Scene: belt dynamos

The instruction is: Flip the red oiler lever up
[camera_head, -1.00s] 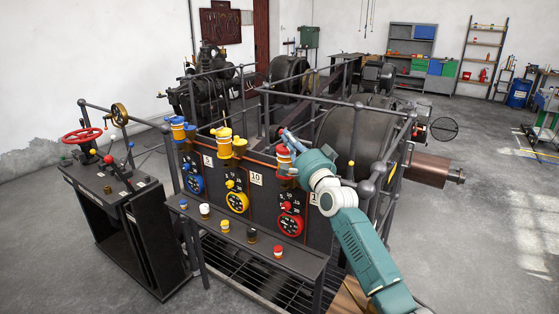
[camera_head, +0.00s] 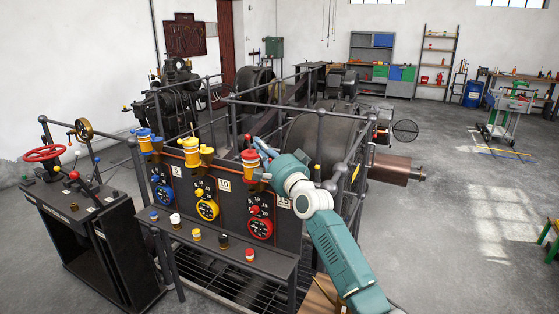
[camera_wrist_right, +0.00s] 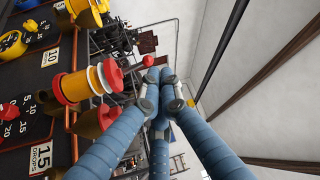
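The red oiler (camera_head: 250,158) stands on top of the panel, above the red dial (camera_head: 260,228). In the right wrist view the red oiler (camera_wrist_right: 72,87) is at the left, with a yellow and white body. A small red ball knob (camera_wrist_right: 148,61), apparently its lever's end, shows just beyond my fingertips; it also shows in the head view (camera_head: 247,137). My right gripper (camera_head: 259,142) is just above and right of the oiler. In the wrist view its blue fingers (camera_wrist_right: 160,80) converge with tips close together, seemingly holding nothing. Contact with the knob is unclear. My left gripper is out of view.
A yellow oiler (camera_head: 191,152) and a blue oiler (camera_head: 145,140) stand further left on the panel. Dark railings (camera_head: 320,150) surround the machine. A shelf with small coloured cups (camera_head: 223,241) runs below the dials. A control desk (camera_head: 95,225) stands at the left.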

